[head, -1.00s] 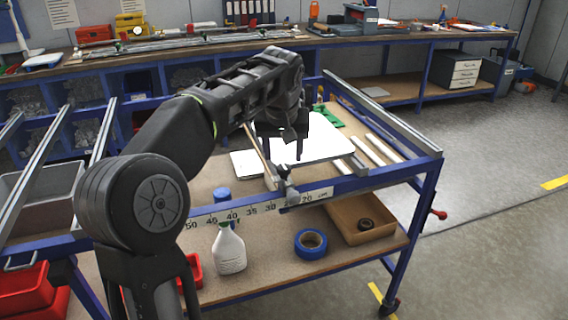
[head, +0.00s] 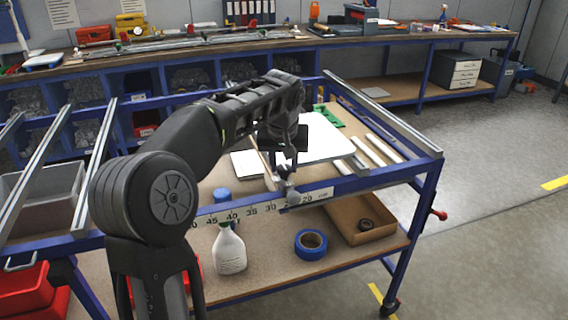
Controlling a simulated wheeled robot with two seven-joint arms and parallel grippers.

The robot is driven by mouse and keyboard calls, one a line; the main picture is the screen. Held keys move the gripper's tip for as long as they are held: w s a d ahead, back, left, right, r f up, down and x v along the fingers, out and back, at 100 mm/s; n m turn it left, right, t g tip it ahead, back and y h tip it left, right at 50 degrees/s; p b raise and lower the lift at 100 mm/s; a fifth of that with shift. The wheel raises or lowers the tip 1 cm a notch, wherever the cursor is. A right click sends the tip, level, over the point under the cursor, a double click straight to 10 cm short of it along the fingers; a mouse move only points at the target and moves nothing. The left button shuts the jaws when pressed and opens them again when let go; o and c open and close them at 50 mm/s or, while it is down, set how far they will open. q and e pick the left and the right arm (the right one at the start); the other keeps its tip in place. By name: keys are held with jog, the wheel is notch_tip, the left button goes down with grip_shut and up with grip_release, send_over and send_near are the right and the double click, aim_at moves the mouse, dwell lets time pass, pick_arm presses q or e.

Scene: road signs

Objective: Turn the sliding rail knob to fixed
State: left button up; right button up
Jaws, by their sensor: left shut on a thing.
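The sliding rail knob (head: 291,198) is a small grey part on the blue front rail of the cart, beside the number scale (head: 250,210). My left gripper (head: 290,175) points down at the knob from above and is shut on its upper part. The fingers and my dark wrist hide much of the knob, so its turned position cannot be read. A thin wooden-coloured bar (head: 262,160) runs back from the knob's slider. My right gripper is not in view.
White sheets (head: 318,140) lie on the cart top behind the gripper. Metal rails (head: 385,115) line its right edge. A white spray bottle (head: 229,250), a blue tape roll (head: 311,244) and a cardboard tray (head: 345,222) stand on the lower shelf. The floor at right is clear.

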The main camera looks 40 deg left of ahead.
pick_arm(q)
grip_shut()
jog(key=shift+r+m, duration=0.1)
jog(key=shift+m, duration=0.3)
jog(key=m+h+p, duration=0.1)
jog(key=m, duration=0.1)
jog(key=m+h+p, duration=0.1)
jog(key=m, duration=0.1)
jog(key=shift+a+m+t+p, duration=0.2)
jog(key=shift+m+t+p, duration=0.15)
jog(key=shift+m+t, duration=0.05)
jog(key=m+h+p, duration=0.2)
jog(key=m, duration=0.2)
jog(key=shift+a+m, duration=0.1)
jog(key=shift+m, duration=0.3)
jog(key=o, duration=0.6)
grip_release()
